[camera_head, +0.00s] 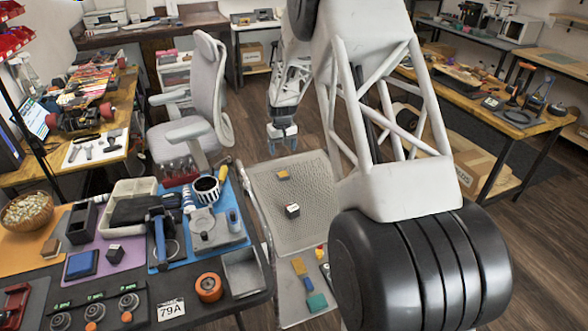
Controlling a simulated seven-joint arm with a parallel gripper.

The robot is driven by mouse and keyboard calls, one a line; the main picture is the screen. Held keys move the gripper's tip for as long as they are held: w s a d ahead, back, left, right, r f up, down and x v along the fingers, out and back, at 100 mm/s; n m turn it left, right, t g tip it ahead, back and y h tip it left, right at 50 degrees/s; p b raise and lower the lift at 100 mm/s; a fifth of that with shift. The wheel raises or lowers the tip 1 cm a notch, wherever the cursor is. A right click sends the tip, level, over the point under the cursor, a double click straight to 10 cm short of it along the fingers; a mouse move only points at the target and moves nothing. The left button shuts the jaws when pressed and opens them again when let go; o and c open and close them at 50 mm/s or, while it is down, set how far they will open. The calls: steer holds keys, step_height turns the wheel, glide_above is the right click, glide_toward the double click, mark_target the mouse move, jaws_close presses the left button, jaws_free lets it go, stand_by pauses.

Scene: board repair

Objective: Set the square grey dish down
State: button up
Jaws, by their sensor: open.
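A square grey dish (243,271) sits at the right front corner of the dark table, beside the orange roll. It looks empty and rests flat, with its right side close to the table's edge. My gripper (283,146) is open, with its jaws pointing down. It hangs above the far end of the grey mesh surface, well behind and above the dish and apart from it. I see nothing between the jaws.
The dark table is crowded: an orange roll (209,287), a blue mat (170,264) with tools, a striped cup (207,188). A grey chair (205,100) stands behind.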

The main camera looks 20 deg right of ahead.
steer(key=s+a+r+t, duration=0.1)
steer(key=s+a+r, duration=0.3)
steer(key=s+r, duration=0.75)
steer(key=s+a+r, duration=0.4)
steer(key=s+r, duration=0.6)
steer(key=s, duration=0.2)
steer(key=s+a+r, duration=0.1)
steer(key=s+a, duration=0.2)
steer(key=s, duration=1.2)
steer(key=s+a+r+t, duration=0.1)
steer(key=s+a+r, duration=0.1)
steer(key=s, duration=1.4)
steer(key=shift+s+a+r+t, duration=0.15)
steer(key=shift+a+t, duration=0.15)
steer(key=shift+a, duration=0.1)
